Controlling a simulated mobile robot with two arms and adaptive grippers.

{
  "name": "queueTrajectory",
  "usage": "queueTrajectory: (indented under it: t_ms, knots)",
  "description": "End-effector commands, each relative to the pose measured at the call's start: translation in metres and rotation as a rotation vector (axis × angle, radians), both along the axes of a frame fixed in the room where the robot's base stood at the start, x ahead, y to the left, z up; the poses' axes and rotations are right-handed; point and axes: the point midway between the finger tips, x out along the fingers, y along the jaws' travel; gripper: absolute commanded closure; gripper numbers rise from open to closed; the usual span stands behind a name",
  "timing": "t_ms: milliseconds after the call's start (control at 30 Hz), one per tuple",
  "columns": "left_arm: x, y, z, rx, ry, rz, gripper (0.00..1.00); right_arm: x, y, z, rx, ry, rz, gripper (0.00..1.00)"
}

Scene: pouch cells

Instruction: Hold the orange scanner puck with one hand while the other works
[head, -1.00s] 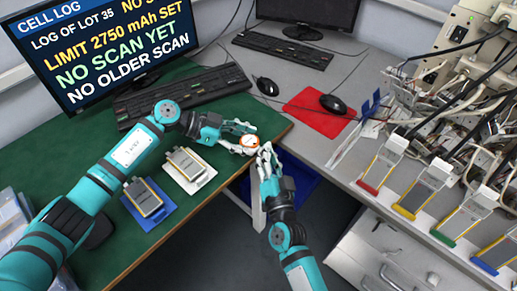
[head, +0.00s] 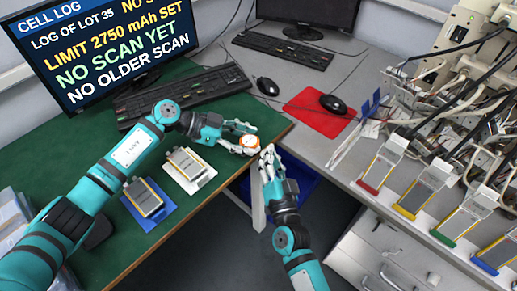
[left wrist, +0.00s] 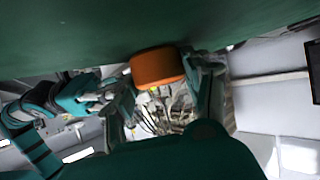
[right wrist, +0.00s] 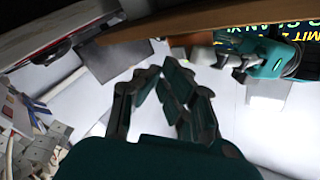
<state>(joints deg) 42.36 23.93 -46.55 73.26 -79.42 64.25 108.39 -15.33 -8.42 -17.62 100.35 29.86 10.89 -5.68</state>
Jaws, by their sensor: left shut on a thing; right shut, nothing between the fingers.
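The orange scanner puck (head: 249,142) is at the green table's right edge in the head view; its orange side (left wrist: 158,68) shows in the left wrist view. My left gripper (head: 240,139) is shut on the puck. My right gripper (head: 268,158) is shut and empty, just right of the puck and a little lower in the picture, with a small gap between them. It also shows in the left wrist view (left wrist: 120,100). Two pouch cells lie on the green table, one on a white tray (head: 204,178) and one on a blue tray (head: 132,211).
A monitor (head: 110,45) with a cell log and a keyboard (head: 180,95) stand behind my left arm. On the grey desk are a red mat (head: 305,112), two mice and another keyboard. Cabled equipment and cells on coloured holders (head: 385,160) line the right.

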Motion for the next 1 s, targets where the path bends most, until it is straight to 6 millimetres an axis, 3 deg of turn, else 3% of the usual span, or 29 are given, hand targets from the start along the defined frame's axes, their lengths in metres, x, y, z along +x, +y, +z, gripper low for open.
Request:
queueTrajectory:
  t_ms: [400,1000]
  knots:
    - [0.0,0.0,0.0,0.0,0.0,0.001,0.68,-0.004,-0.004,0.0,0.0,-0.001,-0.001,1.0]
    - [0.001,0.001,0.0,0.001,-0.001,0.002,0.68,-0.038,-0.038,0.0,0.0,-0.001,-0.001,1.0]
